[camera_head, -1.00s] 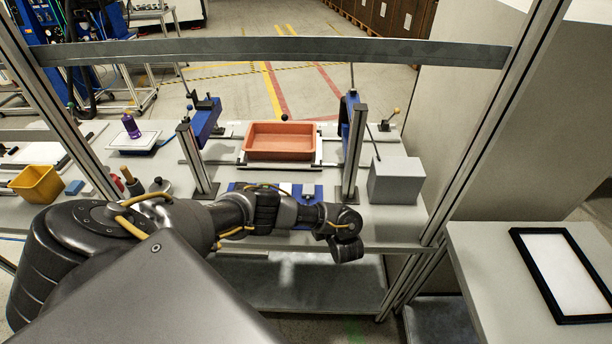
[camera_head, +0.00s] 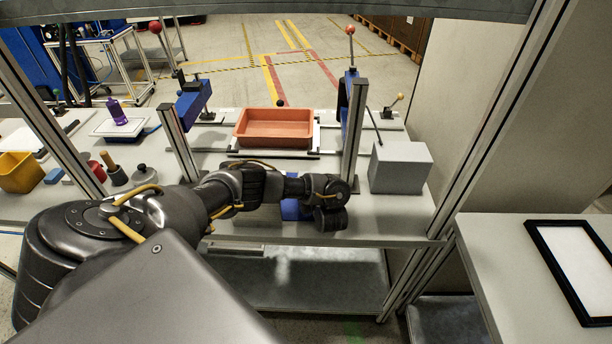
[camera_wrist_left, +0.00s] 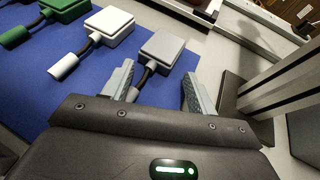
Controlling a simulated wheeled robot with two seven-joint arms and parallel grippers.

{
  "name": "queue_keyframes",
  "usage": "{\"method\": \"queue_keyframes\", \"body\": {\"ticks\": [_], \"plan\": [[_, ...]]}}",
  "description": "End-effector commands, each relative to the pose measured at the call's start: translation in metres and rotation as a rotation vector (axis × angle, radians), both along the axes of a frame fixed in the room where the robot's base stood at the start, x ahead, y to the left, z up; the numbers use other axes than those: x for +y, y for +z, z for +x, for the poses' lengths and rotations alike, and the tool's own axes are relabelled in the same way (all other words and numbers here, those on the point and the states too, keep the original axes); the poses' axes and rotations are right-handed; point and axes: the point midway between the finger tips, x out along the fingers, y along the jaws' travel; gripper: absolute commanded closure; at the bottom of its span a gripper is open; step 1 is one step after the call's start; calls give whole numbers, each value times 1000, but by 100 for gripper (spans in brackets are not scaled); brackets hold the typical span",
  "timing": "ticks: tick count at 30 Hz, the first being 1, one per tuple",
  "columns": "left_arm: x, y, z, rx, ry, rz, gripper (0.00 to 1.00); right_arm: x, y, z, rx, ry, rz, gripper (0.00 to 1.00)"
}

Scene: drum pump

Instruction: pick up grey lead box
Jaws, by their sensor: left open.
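A small grey box (camera_wrist_left: 163,49) with a short dark lead lies on a blue mat (camera_wrist_left: 40,85) in the left wrist view. Its lead runs back toward my left gripper (camera_wrist_left: 157,84). That gripper is open; its two fingers point toward the box, and the lead end shows beside the left finger. The box body lies beyond the fingertips. A white lead box (camera_wrist_left: 108,27) and a green one (camera_wrist_left: 62,8) lie to its left. In the head view my left arm covers most of the mat, and its gripper is not clearly visible. My right gripper is not in view.
A large plain grey cube (camera_head: 400,168) stands right of a metal upright (camera_head: 355,140). An orange tray (camera_head: 274,130) sits behind my arm. A metal frame post (camera_head: 500,130) rises at right. A yellow bin (camera_head: 20,172) is at far left.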

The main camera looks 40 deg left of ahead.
Motion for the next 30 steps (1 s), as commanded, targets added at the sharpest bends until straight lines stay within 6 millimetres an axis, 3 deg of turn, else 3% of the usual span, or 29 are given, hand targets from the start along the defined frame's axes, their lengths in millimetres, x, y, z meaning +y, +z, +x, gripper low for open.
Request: {"method": "queue_keyframes", "body": {"ticks": [4, 11, 23, 30], "plan": [[6, -4, 1, 1, 0, -1, 42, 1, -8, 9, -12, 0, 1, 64], [6, -2, 1, 1, 0, 0, 44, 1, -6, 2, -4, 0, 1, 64], [5, -2, 1, 1, 0, 0, 95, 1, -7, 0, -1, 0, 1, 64], [5, -2, 1, 1, 0, -1, 95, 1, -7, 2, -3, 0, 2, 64]]}}
